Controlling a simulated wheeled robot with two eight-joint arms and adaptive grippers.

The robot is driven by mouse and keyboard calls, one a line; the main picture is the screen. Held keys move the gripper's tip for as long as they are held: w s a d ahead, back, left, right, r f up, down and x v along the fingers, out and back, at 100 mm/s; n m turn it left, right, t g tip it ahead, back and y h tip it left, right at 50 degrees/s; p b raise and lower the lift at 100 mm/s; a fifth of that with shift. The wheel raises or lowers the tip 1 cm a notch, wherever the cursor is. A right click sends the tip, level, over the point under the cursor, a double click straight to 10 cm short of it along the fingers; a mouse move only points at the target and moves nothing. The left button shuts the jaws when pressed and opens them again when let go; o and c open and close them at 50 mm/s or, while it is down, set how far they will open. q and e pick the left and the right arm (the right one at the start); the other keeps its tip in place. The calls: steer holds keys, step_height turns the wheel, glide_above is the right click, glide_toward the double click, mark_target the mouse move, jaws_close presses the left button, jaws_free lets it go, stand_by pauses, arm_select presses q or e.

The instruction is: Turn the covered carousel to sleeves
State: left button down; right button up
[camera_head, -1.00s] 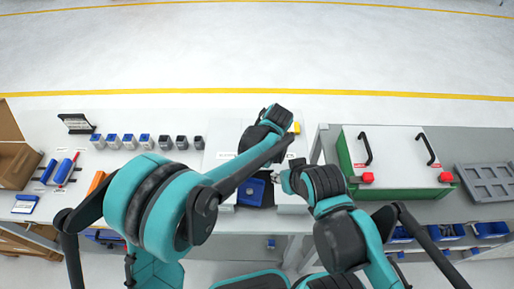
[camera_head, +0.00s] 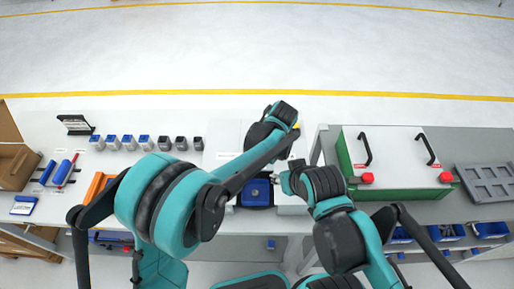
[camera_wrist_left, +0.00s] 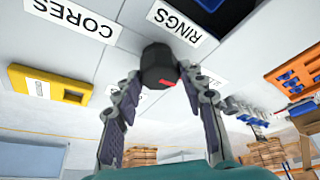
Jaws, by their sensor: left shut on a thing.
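The covered carousel is a pale box (camera_head: 222,150), largely hidden behind my left arm in the head view. A blue bin (camera_head: 256,193) shows at its front opening. In the left wrist view, a black knob (camera_wrist_left: 159,66) with a red mark sits between the fingers of my left gripper (camera_wrist_left: 160,84), which is shut on it. No sleeves label is legible. My right gripper (camera_head: 287,182) is beside the bin, at its right; its fingers are too small to read.
A row of small cups (camera_head: 145,142) stands left of the carousel. A white-topped green case (camera_head: 392,150) with two black handles stands at the right. A grey tray (camera_head: 487,182) lies at the far right. A cardboard box (camera_head: 15,160) is at the far left.

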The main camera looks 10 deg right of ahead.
arm_select(q)
steer(key=c, duration=0.9)
jaws_free()
steer(key=shift+r, duration=0.1)
steer(key=v, duration=1.2)
steer(key=shift+d, duration=0.1)
